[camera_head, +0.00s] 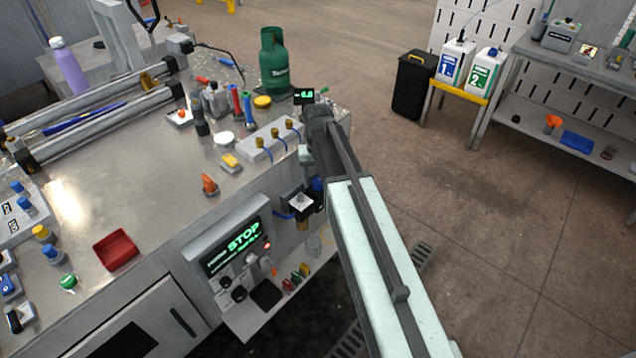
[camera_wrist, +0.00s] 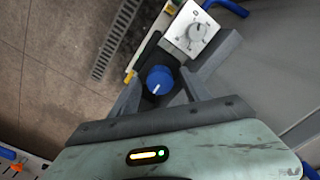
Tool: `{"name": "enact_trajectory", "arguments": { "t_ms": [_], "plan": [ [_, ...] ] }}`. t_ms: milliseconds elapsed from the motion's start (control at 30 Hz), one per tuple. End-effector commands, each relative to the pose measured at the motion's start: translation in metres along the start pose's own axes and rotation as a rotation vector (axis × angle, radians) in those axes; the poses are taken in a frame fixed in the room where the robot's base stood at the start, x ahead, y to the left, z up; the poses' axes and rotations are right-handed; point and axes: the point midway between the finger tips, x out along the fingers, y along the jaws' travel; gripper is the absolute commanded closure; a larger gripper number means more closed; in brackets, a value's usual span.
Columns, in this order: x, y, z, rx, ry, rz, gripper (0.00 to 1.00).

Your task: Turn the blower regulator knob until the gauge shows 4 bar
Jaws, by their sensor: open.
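The blue regulator knob (camera_wrist: 159,80) shows in the wrist view, with a short white mark on its lower side. My gripper (camera_wrist: 158,84) is open, with one finger on each side of the knob; I cannot tell whether either touches it. In the head view the blue knob (camera_head: 318,184) is partly hidden by my arm, low at the bench's side. My gripper's fingertips cannot be made out clearly there. A small black display (camera_head: 304,95) with green digits, seemingly the gauge, stands at the bench corner. It appears to read 6.0, but the digits are tiny.
A white plate with a grey dial (camera_wrist: 192,31) sits close beside the blue knob. A control panel showing STOP (camera_head: 235,245) is left of my arm. A manifold with brass fittings (camera_head: 270,142) and a green gas bottle (camera_head: 273,62) stand on the bench. Open floor lies to the right.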

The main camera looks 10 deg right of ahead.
Motion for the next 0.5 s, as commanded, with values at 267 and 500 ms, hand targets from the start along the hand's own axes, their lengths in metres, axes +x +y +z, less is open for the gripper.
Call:
{"name": "enact_trajectory", "arguments": {
  "t_ms": [267,500],
  "plan": [
    [-0.0008,0.0005,-0.0001,0.001,0.0,0.0,1.0],
    [-0.0008,0.0007,-0.0001,-0.016,0.0,0.0,1.0]
  ]
}}
